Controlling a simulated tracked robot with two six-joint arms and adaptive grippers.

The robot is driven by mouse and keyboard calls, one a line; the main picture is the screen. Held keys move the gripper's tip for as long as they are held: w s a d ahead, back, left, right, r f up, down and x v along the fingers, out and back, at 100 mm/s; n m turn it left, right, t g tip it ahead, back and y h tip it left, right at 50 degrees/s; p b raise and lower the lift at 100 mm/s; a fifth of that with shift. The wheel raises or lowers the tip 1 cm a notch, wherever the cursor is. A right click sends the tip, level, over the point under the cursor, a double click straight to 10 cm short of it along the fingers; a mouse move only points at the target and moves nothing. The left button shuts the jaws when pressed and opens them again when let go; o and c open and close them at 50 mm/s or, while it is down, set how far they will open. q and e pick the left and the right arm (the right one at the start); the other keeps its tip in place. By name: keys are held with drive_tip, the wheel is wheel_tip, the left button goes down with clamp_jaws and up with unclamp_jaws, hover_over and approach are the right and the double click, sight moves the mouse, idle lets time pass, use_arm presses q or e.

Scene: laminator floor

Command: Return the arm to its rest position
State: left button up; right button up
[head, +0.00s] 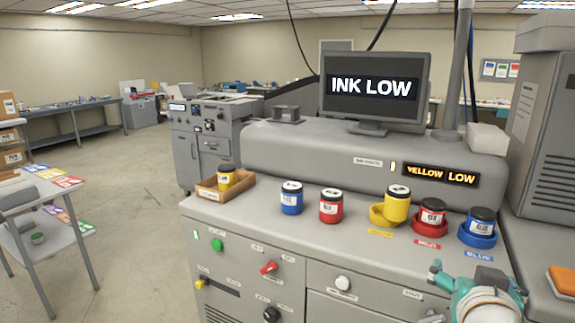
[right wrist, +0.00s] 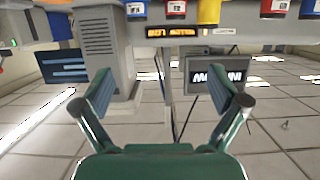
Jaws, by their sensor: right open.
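My right gripper (head: 478,290) is at the lower right of the head view, in front of the machine's front edge and apart from the jars. In the right wrist view the right gripper (right wrist: 161,92) has its fingers wide apart with nothing between them. That view looks upside down, with the jars at its top edge. My left gripper is not in view. The yellow jar (head: 397,203) is at the yellow ring (head: 378,216), off to its right; I cannot tell if it is seated. The red jar (head: 433,211) and blue jar (head: 482,220) stand in matching holders.
A blue jar (head: 291,198) and a red jar (head: 331,206) stand loose on the machine top. A cardboard tray (head: 207,190) holds another yellow jar (head: 226,177). The monitor (head: 374,88) reads "INK LOW"; the display (head: 441,174) reads "YELLOW LOW". A grey cabinet (head: 550,130) rises at right.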

drive_tip(key=w+a+f+n+g+y, duration=0.1)
drive_tip(key=w+f+n+g, duration=0.15)
drive_tip(key=f, duration=1.45)
drive_tip(key=w+a+f+n+g+y, duration=0.1)
drive_tip(key=f+n+g+y, duration=0.2)
drive_tip(key=f, duration=1.3)
drive_tip(key=s+a+f+n+g+y, duration=0.15)
drive_tip(key=s+a+f, duration=0.25)
drive_tip(key=f, duration=0.4)
drive_tip(key=s+a+f+g+y, duration=0.1)
drive_tip(key=s+a+f+y, duration=0.1)
drive_tip(key=s+a+f, duration=0.35)
drive_tip(key=s+a+f+m+g+y, duration=0.2)
drive_tip(key=s+a+f+g+y, duration=0.2)
drive_tip(key=s+a, duration=0.3)
drive_tip(key=s+f, duration=0.1)
drive_tip(key=s, duration=0.1)
drive_tip(key=shift+s+a+f+m, duration=0.3)
drive_tip(key=shift+a+m, duration=0.1)
